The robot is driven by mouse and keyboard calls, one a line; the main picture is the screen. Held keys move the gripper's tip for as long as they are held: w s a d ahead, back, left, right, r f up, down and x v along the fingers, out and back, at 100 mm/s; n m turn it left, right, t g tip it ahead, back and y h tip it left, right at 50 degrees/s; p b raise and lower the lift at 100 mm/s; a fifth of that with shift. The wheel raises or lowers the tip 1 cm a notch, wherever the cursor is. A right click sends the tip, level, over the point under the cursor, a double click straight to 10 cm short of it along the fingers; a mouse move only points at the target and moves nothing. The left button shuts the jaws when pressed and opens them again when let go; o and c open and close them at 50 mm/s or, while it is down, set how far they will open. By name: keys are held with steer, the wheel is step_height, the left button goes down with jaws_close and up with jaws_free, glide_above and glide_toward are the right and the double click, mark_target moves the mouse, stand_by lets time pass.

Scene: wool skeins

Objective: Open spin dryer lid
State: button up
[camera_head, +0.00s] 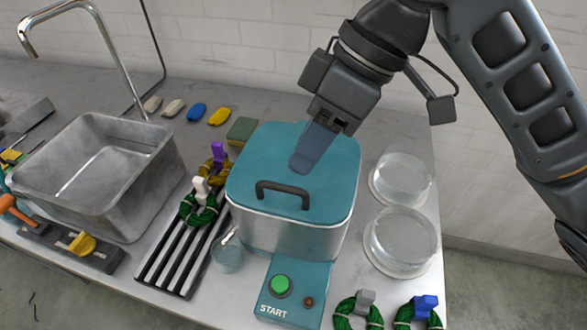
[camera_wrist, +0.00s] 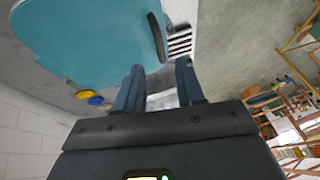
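The spin dryer (camera_head: 290,236) is a metal box with a teal control panel, a green START button (camera_head: 281,284) and a small brown knob. Its teal lid (camera_head: 262,158) lies flat and shut on top, with a dark bar handle (camera_head: 283,188) near the front edge. My gripper (camera_head: 303,165) hangs over the lid, behind the handle and slightly to its right. In the wrist view, my gripper (camera_wrist: 160,66) has its two blue fingers apart with nothing between them. The lid (camera_wrist: 85,40) and handle (camera_wrist: 157,38) lie beyond the fingertips there. I cannot tell whether a fingertip touches the lid.
A metal sink (camera_head: 100,170) with a tall faucet stands left. A slatted rack (camera_head: 180,250) with wool skeins and a small glass (camera_head: 228,256) are left of the dryer. Two clear round dishes (camera_head: 402,238) stand close on its right. Green skeins (camera_head: 358,312) lie at the front right.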

mark_target(284, 186)
steer(key=shift+x, duration=2.95)
jaws_close()
